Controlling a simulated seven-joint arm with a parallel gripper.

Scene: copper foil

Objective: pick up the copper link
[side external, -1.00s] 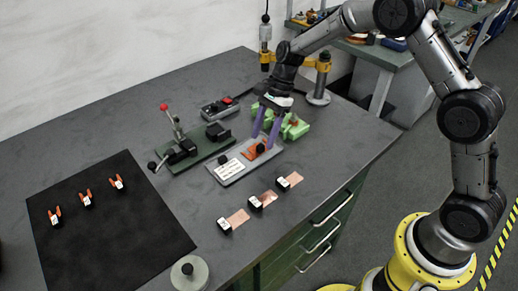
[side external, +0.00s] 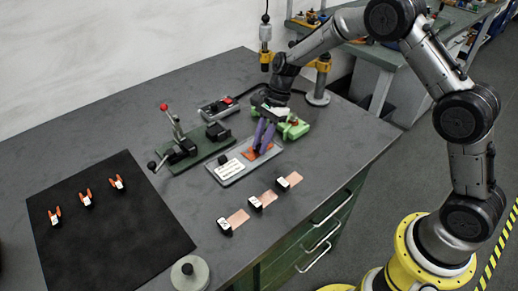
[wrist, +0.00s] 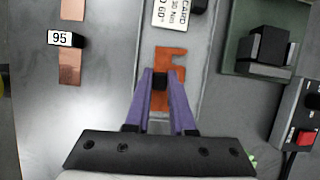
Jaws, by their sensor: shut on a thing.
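The copper link (wrist: 170,57) is a flat orange-copper piece with a notch on one side and a black block (wrist: 160,82) on it. It lies on the grey plate (wrist: 208,62), and in the side view a bit of its orange edge (side external: 250,155) shows beside my fingers. My gripper (wrist: 160,80) has purple fingers, shut on the link's black block; it also shows in the side view (side external: 261,148). The fingers hide part of the link. I cannot tell whether it is lifted off the plate.
Several small black blocks with copper strips (side external: 238,216) lie along the front. A green fixture with a red-knobbed lever (side external: 183,150) stands to the left. A bright green part (side external: 294,128) is close behind my gripper. A black mat (side external: 120,235) with orange-pronged pieces lies further left.

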